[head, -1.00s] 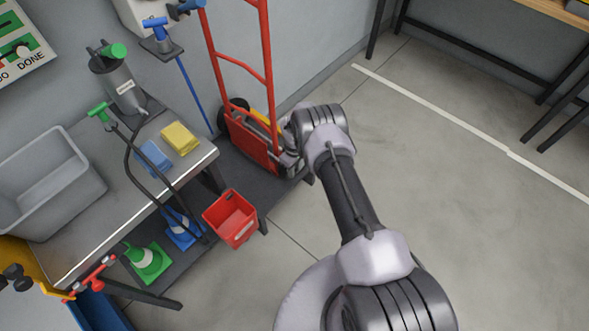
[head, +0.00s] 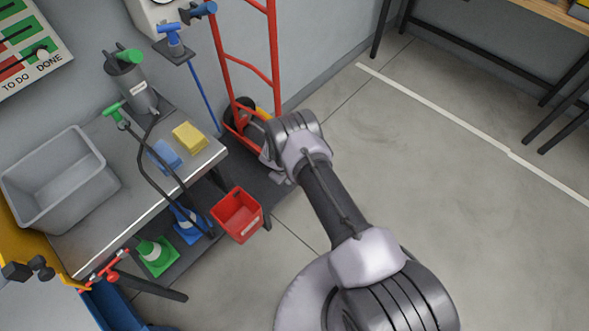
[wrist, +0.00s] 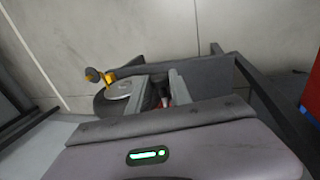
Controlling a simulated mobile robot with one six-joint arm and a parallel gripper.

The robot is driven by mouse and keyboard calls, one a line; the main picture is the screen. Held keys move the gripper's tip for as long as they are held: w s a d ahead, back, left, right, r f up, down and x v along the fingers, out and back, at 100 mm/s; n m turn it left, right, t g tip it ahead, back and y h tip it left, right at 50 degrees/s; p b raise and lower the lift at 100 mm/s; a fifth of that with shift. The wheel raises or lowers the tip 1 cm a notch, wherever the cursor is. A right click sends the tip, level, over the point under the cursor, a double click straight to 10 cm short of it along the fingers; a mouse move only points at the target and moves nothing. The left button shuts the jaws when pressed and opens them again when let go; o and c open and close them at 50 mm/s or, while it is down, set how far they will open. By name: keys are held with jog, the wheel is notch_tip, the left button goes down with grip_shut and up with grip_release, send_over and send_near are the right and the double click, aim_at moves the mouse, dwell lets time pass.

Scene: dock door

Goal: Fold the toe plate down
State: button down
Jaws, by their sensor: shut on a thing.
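The red hand truck (head: 274,55) stands upright against the wall in the head view, with a dark wheel (head: 243,108) at its foot. Its lower red frame now shows as an open outline; the toe plate is mostly hidden behind my wrist, so its exact angle cannot be told. My gripper (head: 268,158) is low at the truck's foot, partly covered by my own wrist. In the wrist view my gripper (wrist: 162,86) has its grey fingers close together around a small dark reddish part. A wheel with a pale hub (wrist: 120,90) lies just left of them.
A steel bench (head: 125,205) with a grey tub (head: 62,190) and sponges stands left. The floor (head: 450,210) on the right is clear up to a dark-legged table.

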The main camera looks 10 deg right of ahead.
jog(key=shift+s+a+f+t+h+p, duration=0.4)
jog(key=shift+s+a+t+h+p, duration=0.15)
jog(key=shift+a, duration=0.2)
jog(key=shift+s+a+f+t+h+p, duration=0.35)
jog(key=shift+s+a+h+p, duration=0.1)
jog(key=shift+s+a+h, duration=0.25)
jog(key=shift+w, duration=0.1)
jog(key=c, duration=1.2)
grip_release()
jog(key=p+v, duration=0.8)
jog(key=v, duration=0.9)
jog(key=shift+r, duration=0.2)
